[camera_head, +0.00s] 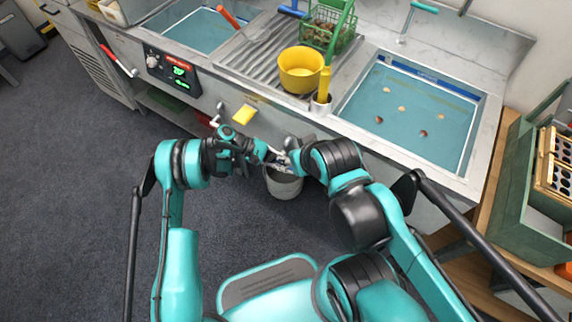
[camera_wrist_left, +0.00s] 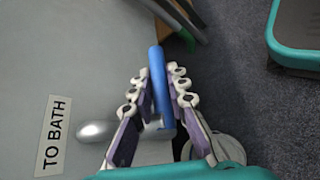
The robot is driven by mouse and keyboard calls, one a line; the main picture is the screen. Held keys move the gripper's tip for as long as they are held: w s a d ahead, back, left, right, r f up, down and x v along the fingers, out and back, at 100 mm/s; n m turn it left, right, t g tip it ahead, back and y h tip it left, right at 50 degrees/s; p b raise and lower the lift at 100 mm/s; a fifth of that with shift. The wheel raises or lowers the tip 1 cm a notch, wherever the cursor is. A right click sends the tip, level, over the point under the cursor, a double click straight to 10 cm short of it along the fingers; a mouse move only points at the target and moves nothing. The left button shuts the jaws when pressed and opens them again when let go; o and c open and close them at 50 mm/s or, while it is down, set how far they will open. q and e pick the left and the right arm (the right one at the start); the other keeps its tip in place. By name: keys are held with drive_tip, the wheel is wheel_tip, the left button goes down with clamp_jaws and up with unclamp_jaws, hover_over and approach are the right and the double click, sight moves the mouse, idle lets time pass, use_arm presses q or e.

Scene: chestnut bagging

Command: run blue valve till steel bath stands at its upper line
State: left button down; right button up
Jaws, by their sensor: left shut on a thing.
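My left gripper (camera_wrist_left: 160,110) is shut on the blue valve (camera_wrist_left: 158,75), whose lever stands up between the fingers beside a "TO BATH" label (camera_wrist_left: 53,135). In the head view my left gripper (camera_head: 270,155) is at the front of the sink unit, low and partly hidden. The steel bath (camera_head: 483,128) at the right holds blue water with several chestnuts (camera_head: 402,108) in it. A blue marked strip (camera_head: 412,76) runs along its far wall above the water; its lines are too small to read. My right gripper (camera_head: 284,163) is near the left one, its fingers unclear.
A grey bucket (camera_head: 284,186) is below the grippers. A yellow bowl (camera_head: 300,70) and green basket (camera_head: 330,32) stand on the drainboard (camera_head: 235,58). Another water-filled basin (camera_head: 190,30) is at the left, above a control panel (camera_head: 175,72).

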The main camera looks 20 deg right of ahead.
use_arm(q)
drive_tip(key=c, duration=1.5)
unclamp_jaws()
drive_tip(key=shift+o, duration=0.2)
drive_tip(key=v, duration=1.2)
